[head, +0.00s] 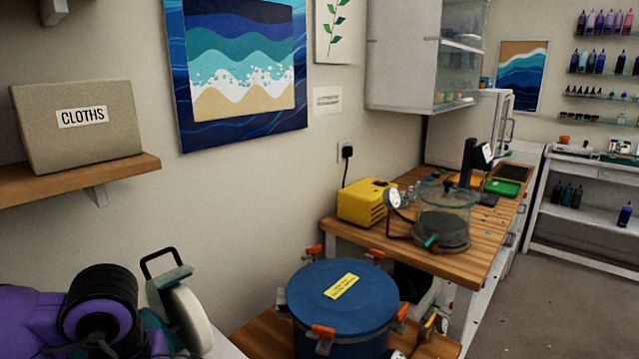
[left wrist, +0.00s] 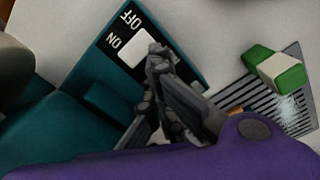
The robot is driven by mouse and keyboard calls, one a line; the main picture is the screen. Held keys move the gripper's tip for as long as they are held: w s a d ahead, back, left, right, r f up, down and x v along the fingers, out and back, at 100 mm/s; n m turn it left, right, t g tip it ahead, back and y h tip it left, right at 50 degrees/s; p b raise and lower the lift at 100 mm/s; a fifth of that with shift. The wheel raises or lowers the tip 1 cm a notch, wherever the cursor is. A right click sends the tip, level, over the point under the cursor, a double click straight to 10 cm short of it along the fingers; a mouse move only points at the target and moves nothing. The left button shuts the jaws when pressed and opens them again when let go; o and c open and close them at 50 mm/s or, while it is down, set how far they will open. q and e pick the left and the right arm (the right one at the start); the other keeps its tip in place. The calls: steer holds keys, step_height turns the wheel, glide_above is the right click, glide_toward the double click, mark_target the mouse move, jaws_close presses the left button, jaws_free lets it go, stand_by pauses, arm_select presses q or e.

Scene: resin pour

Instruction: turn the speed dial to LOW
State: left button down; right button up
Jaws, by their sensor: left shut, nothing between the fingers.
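No speed dial or LOW mark can be made out in either view. A teal machine with a pale wheel (head: 187,318) and a black handle stands at the lower left of the head view, partly behind my purple left arm. In the left wrist view its black switch plate (left wrist: 113,38) reads ON and OFF and has a white rocker switch (left wrist: 133,47). My left gripper (left wrist: 158,56) is shut and empty, its fingertips beside or over the rocker's right edge; I cannot tell whether they touch. Its fingers hide part of the teal housing. My right gripper is out of view.
A blue lidded pot (head: 338,300) with orange clamps stands right of the machine. A wooden shelf (head: 75,183) holds a CLOTHS box (head: 75,140) above.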

arm_select(q)
steer(key=shift+s+f, duration=0.2)
steer(key=shift+f, duration=0.25)
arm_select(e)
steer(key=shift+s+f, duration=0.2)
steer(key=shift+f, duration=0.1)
arm_select(q)
steer(key=shift+s+d+b, duration=0.15)
steer(key=shift+s+b, duration=0.3)
steer(key=shift+b, duration=0.05)
steer(key=shift+s, duration=0.15)
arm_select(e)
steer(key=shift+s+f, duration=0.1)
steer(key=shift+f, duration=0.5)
